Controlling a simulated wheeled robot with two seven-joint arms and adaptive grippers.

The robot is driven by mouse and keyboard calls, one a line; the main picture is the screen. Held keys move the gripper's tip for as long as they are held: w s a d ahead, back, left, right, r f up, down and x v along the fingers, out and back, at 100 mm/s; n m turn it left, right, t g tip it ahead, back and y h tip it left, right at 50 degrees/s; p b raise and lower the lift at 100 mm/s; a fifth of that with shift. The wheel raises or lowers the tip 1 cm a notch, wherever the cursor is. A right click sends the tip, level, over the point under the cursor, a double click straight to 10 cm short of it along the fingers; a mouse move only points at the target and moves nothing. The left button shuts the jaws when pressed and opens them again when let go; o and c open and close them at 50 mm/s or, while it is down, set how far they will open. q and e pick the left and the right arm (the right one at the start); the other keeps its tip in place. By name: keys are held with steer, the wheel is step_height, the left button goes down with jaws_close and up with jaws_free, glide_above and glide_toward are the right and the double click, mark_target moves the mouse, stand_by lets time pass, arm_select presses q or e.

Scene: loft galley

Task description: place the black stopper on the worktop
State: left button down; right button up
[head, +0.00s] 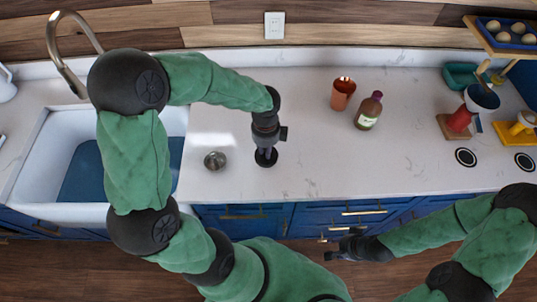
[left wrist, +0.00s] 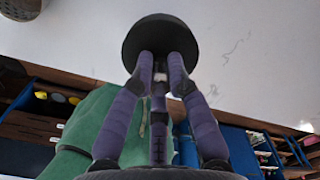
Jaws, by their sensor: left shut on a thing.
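The black stopper (left wrist: 160,32) is a round dark disc at the fingertips of my left gripper (left wrist: 161,75) in the left wrist view. The gripper's purple-grey fingers are closed on it. In the head view the stopper (head: 266,158) shows as a dark disc below my left gripper (head: 266,150), over the front part of the white worktop (head: 330,165). I cannot tell whether the stopper touches the worktop. My right gripper (head: 343,247) is in front of the counter, over the floor; its fingers are too small to read.
A small metal cup (head: 215,160) stands left of the stopper, near the sink (head: 32,160). A copper cup (head: 343,93) and a brown bottle (head: 368,112) stand to the back right. Two black-and-white discs (head: 465,157) lie further right. The worktop around the stopper is clear.

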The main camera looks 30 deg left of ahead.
arm_select(q)
steer(key=shift+w+d+f, duration=0.1)
steer(key=shift+w+f, duration=0.15)
steer(key=shift+f, duration=0.05)
steer(key=shift+w+d+f+b, duration=0.15)
steer(key=shift+f+b, duration=0.35)
steer(key=shift+f, duration=1.25)
steer(key=shift+f, duration=0.2)
steer(key=c, duration=1.2)
jaws_free()
steer(key=shift+w+r, duration=0.1)
steer(key=shift+r, duration=0.45)
step_height(320, 180, up, 11)
steer(key=shift+r+p, duration=0.15)
steer(key=shift+p, duration=1.1)
